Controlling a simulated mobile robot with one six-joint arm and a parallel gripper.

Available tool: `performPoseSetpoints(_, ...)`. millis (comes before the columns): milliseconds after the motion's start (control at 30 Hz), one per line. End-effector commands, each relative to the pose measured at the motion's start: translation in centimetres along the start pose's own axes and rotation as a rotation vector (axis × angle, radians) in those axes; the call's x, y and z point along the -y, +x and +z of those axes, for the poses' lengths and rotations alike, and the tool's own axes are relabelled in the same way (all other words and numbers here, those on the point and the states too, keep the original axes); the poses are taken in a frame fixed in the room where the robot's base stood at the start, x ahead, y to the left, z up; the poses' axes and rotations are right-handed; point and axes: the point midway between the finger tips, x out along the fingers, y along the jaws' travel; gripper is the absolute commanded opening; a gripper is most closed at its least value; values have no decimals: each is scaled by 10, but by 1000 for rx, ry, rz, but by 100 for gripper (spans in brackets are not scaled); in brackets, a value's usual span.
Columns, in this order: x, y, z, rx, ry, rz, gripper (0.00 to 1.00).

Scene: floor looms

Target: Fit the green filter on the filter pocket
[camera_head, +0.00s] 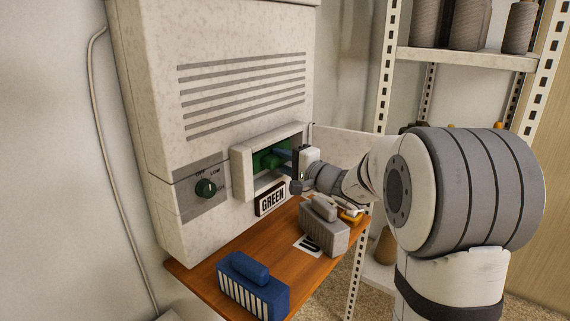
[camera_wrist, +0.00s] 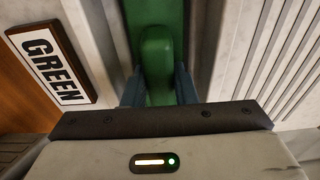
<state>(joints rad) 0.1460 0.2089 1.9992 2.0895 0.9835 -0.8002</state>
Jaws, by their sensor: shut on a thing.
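The green filter (camera_head: 268,159) is at the opening of the filter pocket (camera_head: 243,170), a white-framed recess in the front of the white machine. In the wrist view the filter's green handle (camera_wrist: 157,62) stands between the two fingers of my gripper (camera_wrist: 159,88). My gripper (camera_head: 286,157) is shut on this handle, directly in front of the pocket. The green body (camera_wrist: 142,14) lies behind the handle, between the pale pocket sides. How deep the filter sits is hidden by the frame and my gripper.
A GREEN sign (camera_head: 271,198) is below the pocket. A blue filter (camera_head: 252,286) and a grey filter (camera_head: 324,227) stand on the wooden shelf (camera_head: 205,278). A dial (camera_head: 206,188) is left of the pocket. A metal rack (camera_head: 458,58) stands at the right.

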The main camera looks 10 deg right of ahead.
Motion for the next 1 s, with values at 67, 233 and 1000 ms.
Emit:
performPoseSetpoints(67,0,3,0,0,-1,-1,0)
performPoseSetpoints(233,0,8,1,0,-1,-1,0)
performPoseSetpoints(1000,1,19,2,-1,0,-1,37)
